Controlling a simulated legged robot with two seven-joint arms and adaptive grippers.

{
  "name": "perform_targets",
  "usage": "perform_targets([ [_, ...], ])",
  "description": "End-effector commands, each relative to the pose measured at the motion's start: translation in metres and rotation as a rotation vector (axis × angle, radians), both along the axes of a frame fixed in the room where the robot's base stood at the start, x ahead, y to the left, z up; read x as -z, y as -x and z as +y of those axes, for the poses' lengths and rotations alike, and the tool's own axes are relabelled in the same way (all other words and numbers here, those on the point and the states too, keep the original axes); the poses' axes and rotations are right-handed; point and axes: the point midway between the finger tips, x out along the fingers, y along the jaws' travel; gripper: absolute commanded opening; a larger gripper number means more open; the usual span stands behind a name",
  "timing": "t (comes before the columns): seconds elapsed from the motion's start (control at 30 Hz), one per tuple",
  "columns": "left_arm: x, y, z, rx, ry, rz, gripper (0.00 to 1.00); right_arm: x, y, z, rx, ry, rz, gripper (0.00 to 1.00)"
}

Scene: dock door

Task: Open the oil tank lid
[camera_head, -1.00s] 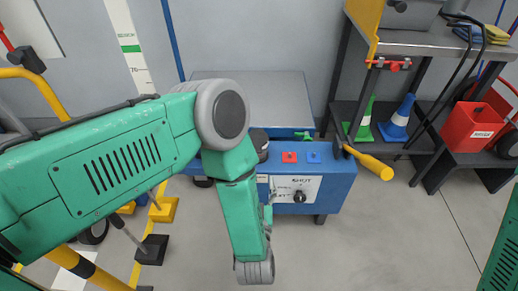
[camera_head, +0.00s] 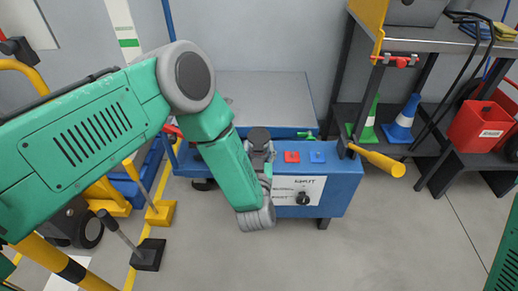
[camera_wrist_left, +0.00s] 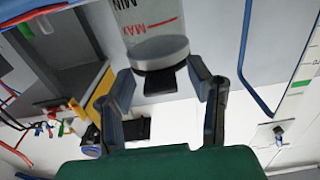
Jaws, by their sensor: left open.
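In the left wrist view, which is upside down, a clear oil tank (camera_wrist_left: 145,16) with red MAX and dark MIN marks has a pale grey round lid (camera_wrist_left: 158,50) with a dark block (camera_wrist_left: 160,82) on it. My left gripper (camera_wrist_left: 163,92) is open, its two fingers on either side of the dark block. No contact can be made out. In the head view my left gripper (camera_head: 262,156) is over the left part of the blue unit, beside a dark round part that may be the lid; my forearm covers some of it. My right gripper is out of view.
The blue unit (camera_head: 340,187) carries a red button (camera_head: 292,157) and a blue button (camera_head: 317,157). A shelf with cones and a red bin (camera_head: 480,126) stand further right.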

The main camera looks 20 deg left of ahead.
Motion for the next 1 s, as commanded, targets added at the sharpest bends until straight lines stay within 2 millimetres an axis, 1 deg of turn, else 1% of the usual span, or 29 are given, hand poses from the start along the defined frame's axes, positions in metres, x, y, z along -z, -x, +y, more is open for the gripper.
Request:
perform_targets([
  [0.03, 0.000, 0.000, 0.000, 0.000, 0.000, 0.000, 0.47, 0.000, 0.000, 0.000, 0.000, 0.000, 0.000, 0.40],
  [0.07, 0.000, 0.000, 0.000, 0.000, 0.000, 0.000, 0.36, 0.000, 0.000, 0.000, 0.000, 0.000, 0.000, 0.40],
  [0.1, 0.000, 0.000, 0.000, 0.000, -0.001, 0.000, 0.22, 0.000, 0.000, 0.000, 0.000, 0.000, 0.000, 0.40],
  [0.17, 0.000, 0.000, 0.000, -0.001, -0.001, 0.000, 0.01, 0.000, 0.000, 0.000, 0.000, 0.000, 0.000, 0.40],
  [0.4, -0.001, -0.001, 0.000, -0.002, -0.001, -0.001, 0.00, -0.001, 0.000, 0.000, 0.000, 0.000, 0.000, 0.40],
  [0.57, -0.007, -0.002, 0.000, -0.002, 0.005, 0.021, 0.00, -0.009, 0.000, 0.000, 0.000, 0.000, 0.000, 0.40],
  [0.67, -0.013, -0.002, 0.000, -0.001, 0.016, 0.056, 0.00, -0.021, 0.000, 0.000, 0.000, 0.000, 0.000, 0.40],
  [0.77, -0.020, -0.003, 0.001, -0.002, 0.032, 0.111, 0.00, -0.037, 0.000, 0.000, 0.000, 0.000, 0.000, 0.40],
  [1.0, -0.042, -0.009, 0.001, -0.001, 0.090, 0.298, 0.00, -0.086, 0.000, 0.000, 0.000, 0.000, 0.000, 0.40],
])
